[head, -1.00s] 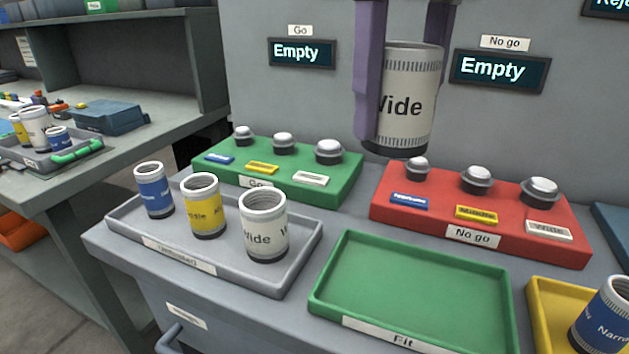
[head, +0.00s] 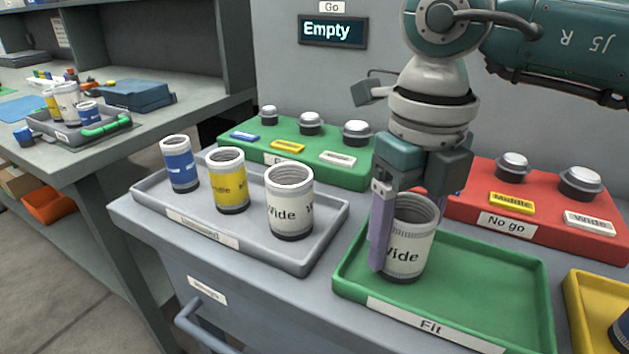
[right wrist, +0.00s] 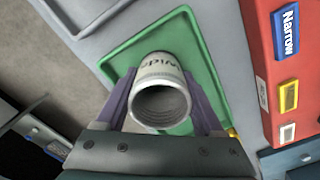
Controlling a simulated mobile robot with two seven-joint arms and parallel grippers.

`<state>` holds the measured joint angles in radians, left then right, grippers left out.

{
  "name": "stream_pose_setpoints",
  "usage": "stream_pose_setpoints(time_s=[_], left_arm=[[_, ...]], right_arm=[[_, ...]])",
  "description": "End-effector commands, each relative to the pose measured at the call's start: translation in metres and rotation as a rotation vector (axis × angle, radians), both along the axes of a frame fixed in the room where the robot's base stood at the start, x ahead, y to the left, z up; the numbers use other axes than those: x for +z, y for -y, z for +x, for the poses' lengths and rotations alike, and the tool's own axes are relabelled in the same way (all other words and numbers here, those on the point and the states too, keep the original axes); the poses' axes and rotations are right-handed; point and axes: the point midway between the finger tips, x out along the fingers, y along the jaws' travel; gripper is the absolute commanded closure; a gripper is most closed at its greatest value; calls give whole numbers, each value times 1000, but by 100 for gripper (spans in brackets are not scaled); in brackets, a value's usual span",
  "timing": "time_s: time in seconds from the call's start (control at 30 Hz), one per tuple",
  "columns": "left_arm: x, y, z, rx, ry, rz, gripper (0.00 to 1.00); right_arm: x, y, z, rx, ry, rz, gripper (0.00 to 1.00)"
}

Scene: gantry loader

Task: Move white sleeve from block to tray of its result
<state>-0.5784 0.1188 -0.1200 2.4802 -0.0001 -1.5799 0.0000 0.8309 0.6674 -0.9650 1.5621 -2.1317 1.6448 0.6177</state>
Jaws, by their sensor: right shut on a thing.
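My right gripper (head: 408,232) is shut on a white sleeve (head: 412,245) marked Wide. The sleeve is upright, at the left part of the green Fit tray (head: 497,290); I cannot tell whether its base touches the tray floor. In the right wrist view the sleeve (right wrist: 162,95) sits between both purple fingers, over the green tray (right wrist: 205,75). The red No go block (head: 540,232) is behind the tray to the right, its left end partly hidden by my gripper. The green Go block (head: 300,160) stands at the back. My left gripper is not in view.
A grey tray (head: 190,236) at left holds a blue, a yellow and another white Wide sleeve (head: 289,203). A yellow tray (head: 585,318) is at the right edge. The Go display (head: 333,31) reads Empty. The right part of the Fit tray is clear.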

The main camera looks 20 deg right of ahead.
Motion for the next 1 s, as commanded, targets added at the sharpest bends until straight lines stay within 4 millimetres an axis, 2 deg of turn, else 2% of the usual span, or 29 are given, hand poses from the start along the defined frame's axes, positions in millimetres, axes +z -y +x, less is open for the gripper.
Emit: stream_pose_setpoints(time_s=[0.3,0.33,0.57,0.6,0.83,1.0], left_arm=[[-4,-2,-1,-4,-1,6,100],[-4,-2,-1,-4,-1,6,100],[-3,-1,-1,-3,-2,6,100],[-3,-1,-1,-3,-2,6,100],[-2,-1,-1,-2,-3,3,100],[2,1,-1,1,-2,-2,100]], right_arm=[[-3,0,1,0,2,1,100],[-3,0,0,-1,1,1,29],[-2,0,0,-1,1,1,4],[-2,0,0,-1,1,0,1],[-1,0,0,-1,1,1,1],[15,0,2,-1,5,1,1]])
